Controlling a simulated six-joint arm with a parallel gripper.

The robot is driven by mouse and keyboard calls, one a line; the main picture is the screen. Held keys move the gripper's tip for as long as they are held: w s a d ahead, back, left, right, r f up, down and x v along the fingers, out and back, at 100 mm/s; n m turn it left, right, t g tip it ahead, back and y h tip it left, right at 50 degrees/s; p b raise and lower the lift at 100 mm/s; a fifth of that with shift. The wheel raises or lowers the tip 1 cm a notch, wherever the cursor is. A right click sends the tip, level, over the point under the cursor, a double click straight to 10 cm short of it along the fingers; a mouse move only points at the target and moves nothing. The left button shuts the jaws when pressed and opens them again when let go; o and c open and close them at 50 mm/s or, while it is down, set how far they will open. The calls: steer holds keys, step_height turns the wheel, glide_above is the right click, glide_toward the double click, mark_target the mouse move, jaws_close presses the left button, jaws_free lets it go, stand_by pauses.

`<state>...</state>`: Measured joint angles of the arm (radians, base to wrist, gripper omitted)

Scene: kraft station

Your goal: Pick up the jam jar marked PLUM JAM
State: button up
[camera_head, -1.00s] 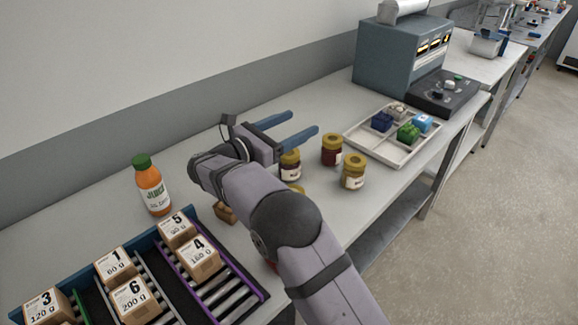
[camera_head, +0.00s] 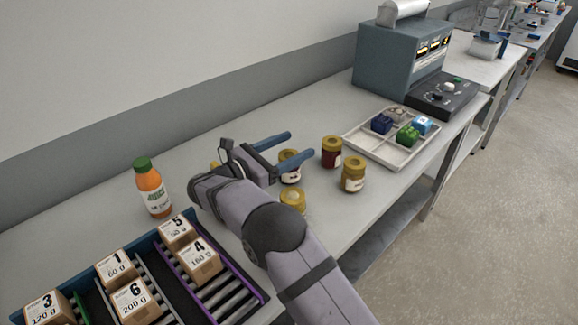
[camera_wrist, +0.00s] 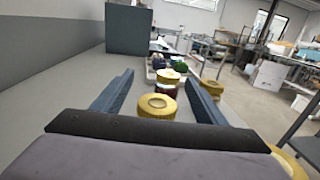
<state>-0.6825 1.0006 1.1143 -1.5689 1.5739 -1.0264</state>
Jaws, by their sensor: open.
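Several yellow-lidded jam jars stand on the bench. One jar (camera_head: 290,170) is partly hidden behind the near finger of my gripper (camera_head: 301,145). A dark red jar (camera_head: 331,152) and another jar (camera_head: 353,175) stand to the right, and a jar by my arm (camera_head: 293,200) shows mostly its lid. Label words are too small to read, so I cannot tell which is PLUM JAM. My gripper is open and empty. In the wrist view the nearest jar's lid (camera_wrist: 157,106) lies between the open fingers (camera_wrist: 160,76), with a second jar (camera_wrist: 169,79) behind it.
A white divided tray (camera_head: 350,137) with coloured blocks lies beyond the jars, before a blue-grey machine (camera_head: 385,62). An orange juice bottle (camera_head: 152,190) and a rack of numbered boxes (camera_head: 258,292) are at left. A yellow piece (camera_head: 214,165) peeks out behind my wrist.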

mark_target(297, 152)
steer(key=shift+w+d+f+p, duration=0.25)
steer(key=shift+d+f, duration=0.1)
steer(key=shift+f, duration=0.25)
steer(key=shift+w+d+f+p, duration=0.1)
steer(key=shift+w+d+f, duration=0.2)
steer(key=shift+f, duration=0.25)
steer(key=shift+w+d, duration=0.4)
steer(key=shift+d, duration=0.1)
steer(key=c, duration=1.4)
